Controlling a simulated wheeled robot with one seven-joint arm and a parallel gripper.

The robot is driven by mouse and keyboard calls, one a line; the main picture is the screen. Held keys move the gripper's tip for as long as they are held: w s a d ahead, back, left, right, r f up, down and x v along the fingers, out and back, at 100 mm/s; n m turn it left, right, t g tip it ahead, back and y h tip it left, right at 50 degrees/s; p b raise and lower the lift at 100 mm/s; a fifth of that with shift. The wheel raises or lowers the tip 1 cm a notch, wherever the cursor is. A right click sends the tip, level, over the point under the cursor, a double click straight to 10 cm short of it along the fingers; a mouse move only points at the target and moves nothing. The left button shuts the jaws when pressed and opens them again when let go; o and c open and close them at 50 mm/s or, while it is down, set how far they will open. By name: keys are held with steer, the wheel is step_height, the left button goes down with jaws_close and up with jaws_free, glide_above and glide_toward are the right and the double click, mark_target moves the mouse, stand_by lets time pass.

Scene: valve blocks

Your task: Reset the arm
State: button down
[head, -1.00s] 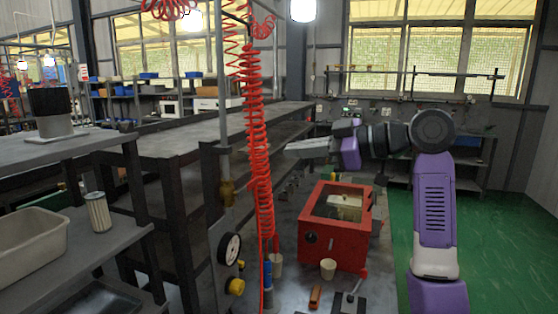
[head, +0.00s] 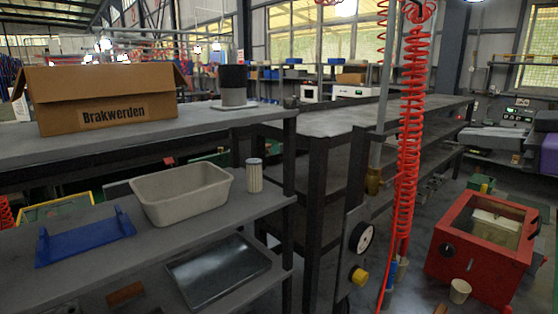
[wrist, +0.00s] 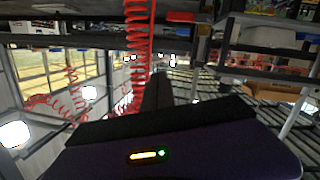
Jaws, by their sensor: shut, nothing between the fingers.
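My gripper (wrist: 157,82) shows in the wrist view as dark fingers held together beyond my purple wrist housing, with nothing between them. In the head view my gripper (head: 476,136) is at the right edge, at the end of my arm, which is mostly cut off by the frame. It is raised in the air, above and behind the red box (head: 477,262), and appears apart from it. Behind the fingers in the wrist view hangs a red coiled hose (wrist: 137,45).
A shelf at left holds a cardboard box (head: 100,98), a beige bin (head: 185,192), a blue tray (head: 85,238) and a ribbed cylinder (head: 254,176). A red coiled hose (head: 411,120) and a gauge (head: 361,237) stand mid-right. A small cup (head: 460,291) is by the red box.

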step_height(320, 180, up, 4)
steer(key=d+m+t+h, duration=0.2)
steer(key=d+t, duration=0.1)
steer(key=d+f+m+t+h, duration=0.3)
steer(key=f+m+h, duration=0.3)
steer(key=f+m, duration=0.15)
steer(key=s+a+f+m+h, duration=0.2)
steer(key=s+f+m+h, duration=0.15)
steer(key=f, duration=0.55)
steer(key=s+a+f+m+h, duration=0.2)
steer(key=s+a+f, duration=0.15)
steer(key=f, duration=0.45)
steer(key=s+a+f+n+g+y, duration=0.2)
steer(key=s+a+f, duration=0.4)
steer(key=s, duration=0.6)
steer(key=s+a+f+n+g+y, duration=0.1)
steer(key=s+a+f+n+y, duration=0.1)
steer(key=s+a+f, duration=0.5)
steer(key=s+a+f+n+g+y, duration=0.1)
steer(key=s+a+f, duration=0.5)
steer(key=s, duration=1)
steer(key=shift+s+a+f+n+g+y, duration=0.2)
steer(key=shift+s+n+g+y, duration=0.2)
steer(key=shift+g, duration=0.4)
